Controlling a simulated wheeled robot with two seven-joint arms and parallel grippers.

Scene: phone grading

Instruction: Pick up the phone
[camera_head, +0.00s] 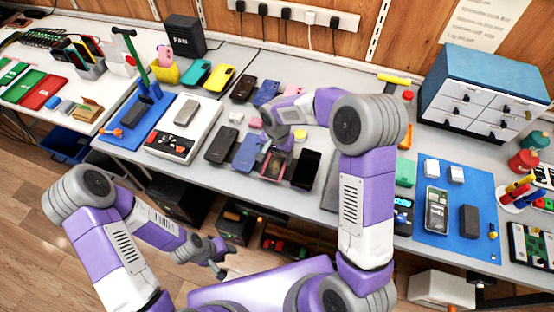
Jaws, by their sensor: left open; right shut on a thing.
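My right gripper (281,142) reaches down over the middle of the table and is shut on a dark thing with a pinkish edge (275,167), which looks like a phone. The wrist hides part of it, and I cannot tell whether it is clear of the table. A blue phone (246,153) and a dark phone (221,144) lie to its left. A black phone (307,168) lies to its right. My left gripper (219,263) is open and empty, low in front of the table's front edge.
A white grading device (168,140) with a grey phone (186,113) stands at left. A blue mat (466,240) at right bears a phone (437,210) and small blocks. A drawer cabinet (470,112) stands behind it. Several phones lie along the back.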

